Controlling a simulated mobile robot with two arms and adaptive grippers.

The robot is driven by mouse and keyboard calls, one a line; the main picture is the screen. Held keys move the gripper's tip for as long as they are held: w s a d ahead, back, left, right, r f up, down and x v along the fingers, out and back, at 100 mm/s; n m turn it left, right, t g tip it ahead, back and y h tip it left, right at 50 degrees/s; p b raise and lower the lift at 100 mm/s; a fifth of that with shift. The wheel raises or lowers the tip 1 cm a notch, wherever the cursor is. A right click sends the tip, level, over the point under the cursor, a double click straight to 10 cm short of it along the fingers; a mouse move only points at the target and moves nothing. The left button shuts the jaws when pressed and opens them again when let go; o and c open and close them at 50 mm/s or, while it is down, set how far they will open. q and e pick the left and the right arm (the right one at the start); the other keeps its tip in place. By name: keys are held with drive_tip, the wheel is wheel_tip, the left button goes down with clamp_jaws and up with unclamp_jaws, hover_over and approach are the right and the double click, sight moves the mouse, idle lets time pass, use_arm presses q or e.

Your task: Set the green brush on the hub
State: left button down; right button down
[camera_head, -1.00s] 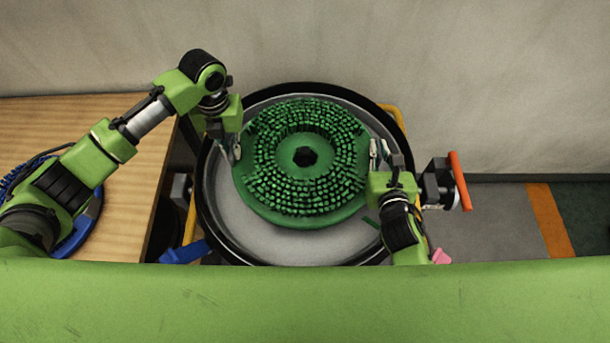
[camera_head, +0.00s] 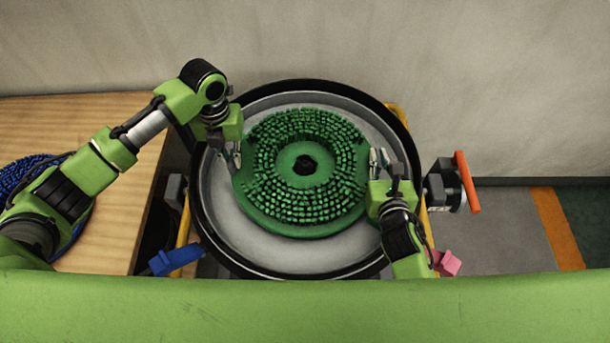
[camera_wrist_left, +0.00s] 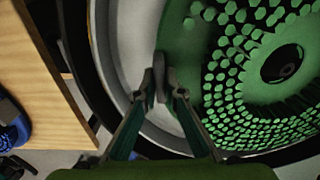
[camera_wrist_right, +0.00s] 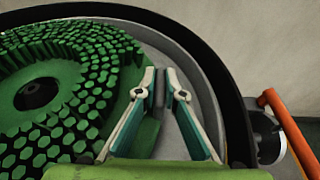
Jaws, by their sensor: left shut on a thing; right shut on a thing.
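The green brush (camera_head: 300,218) is a round disc, bristles up, inside the round tank (camera_head: 215,230). My left gripper (camera_head: 232,158) is shut on its left rim, and my right gripper (camera_head: 378,158) is shut on its right rim. The left wrist view shows the left fingertips (camera_wrist_left: 160,78) pinching the rim. The right wrist view shows the right fingers (camera_wrist_right: 157,85) at the opposite rim. A dark round shape, likely the hub (camera_head: 305,166), shows through the brush's centre hole. The rest of it is hidden. I cannot tell the height gap between brush and hub.
A wooden table (camera_head: 115,215) with a blue brush (camera_head: 35,180) stands at left. An orange handle (camera_head: 467,182) sticks out at the tank's right. A blue clamp (camera_head: 172,262) and a pink clamp (camera_head: 446,263) are at the tank's front. A wall is close behind.

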use_arm(q)
drive_tip(key=shift+f+b, duration=0.6)
drive_tip(key=shift+f, duration=0.05)
use_arm(e)
drive_tip(key=shift+f, duration=0.6)
use_arm(q)
drive_tip(key=c, duration=2.1)
unclamp_jaws()
drive_tip(key=shift+c, duration=0.2)
use_arm(e)
drive_tip(key=c, duration=2.1)
unclamp_jaws()
drive_tip(key=shift+f, duration=0.1)
drive_tip(key=shift+c, duration=0.2)
use_arm(q)
drive_tip(key=shift+s, duration=0.1)
use_arm(e)
drive_tip(key=shift+s, duration=0.1)
use_arm(q)
drive_tip(key=shift+r, duration=0.1)
wheel_tip(320, 180, up, 12)
drive_tip(key=shift+f, duration=0.2)
use_arm(e)
drive_tip(key=shift+r, duration=0.35)
wheel_tip(320, 180, up, 9)
drive_tip(key=shift+r, duration=0.15)
use_arm(q)
drive_tip(key=shift+r, duration=0.1)
